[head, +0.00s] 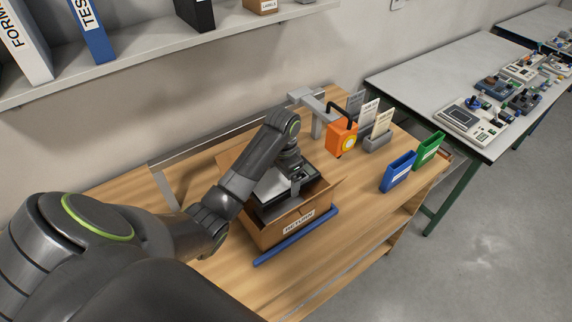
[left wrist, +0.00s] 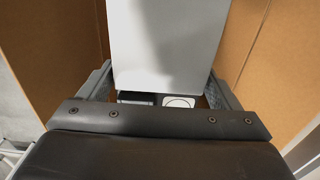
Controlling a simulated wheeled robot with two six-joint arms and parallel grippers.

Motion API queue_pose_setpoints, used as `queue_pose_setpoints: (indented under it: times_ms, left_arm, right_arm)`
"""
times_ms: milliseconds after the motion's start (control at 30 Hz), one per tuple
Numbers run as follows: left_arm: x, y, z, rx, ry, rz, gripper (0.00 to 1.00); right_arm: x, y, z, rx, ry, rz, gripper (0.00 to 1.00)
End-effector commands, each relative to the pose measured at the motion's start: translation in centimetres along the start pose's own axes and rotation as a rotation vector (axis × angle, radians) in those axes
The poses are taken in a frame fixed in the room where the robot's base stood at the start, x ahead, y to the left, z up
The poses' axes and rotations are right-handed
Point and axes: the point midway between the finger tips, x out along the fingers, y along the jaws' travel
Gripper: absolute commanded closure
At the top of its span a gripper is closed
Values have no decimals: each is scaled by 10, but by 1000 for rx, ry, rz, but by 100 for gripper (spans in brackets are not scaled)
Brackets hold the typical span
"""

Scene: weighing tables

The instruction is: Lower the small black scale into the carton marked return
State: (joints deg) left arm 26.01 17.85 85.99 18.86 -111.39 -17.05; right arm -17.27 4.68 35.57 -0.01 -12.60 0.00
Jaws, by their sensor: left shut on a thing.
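The small black scale, with a pale grey weighing plate (head: 271,187), is inside the open mouth of the cardboard carton marked RETURN (head: 268,236). My left gripper (head: 296,180) reaches down into the carton from above and is shut on the scale. Carton walls (left wrist: 268,60) stand on both sides. Whether the scale's underside touches the carton floor is hidden. My right gripper is out of view.
The carton stands on a wooden bench (head: 365,190). A blue bar (head: 297,237) lies along its front. A shelf (head: 150,55) is above.

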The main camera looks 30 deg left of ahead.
Motion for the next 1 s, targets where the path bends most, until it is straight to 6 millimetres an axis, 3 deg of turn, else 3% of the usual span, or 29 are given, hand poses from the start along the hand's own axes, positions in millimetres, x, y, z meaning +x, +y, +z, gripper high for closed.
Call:
queue_pose_setpoints:
  times_ms: [1000]
  left_arm:
    - [103, -5, 15, -16, 0, -1, 49]
  right_arm:
    - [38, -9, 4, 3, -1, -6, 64]
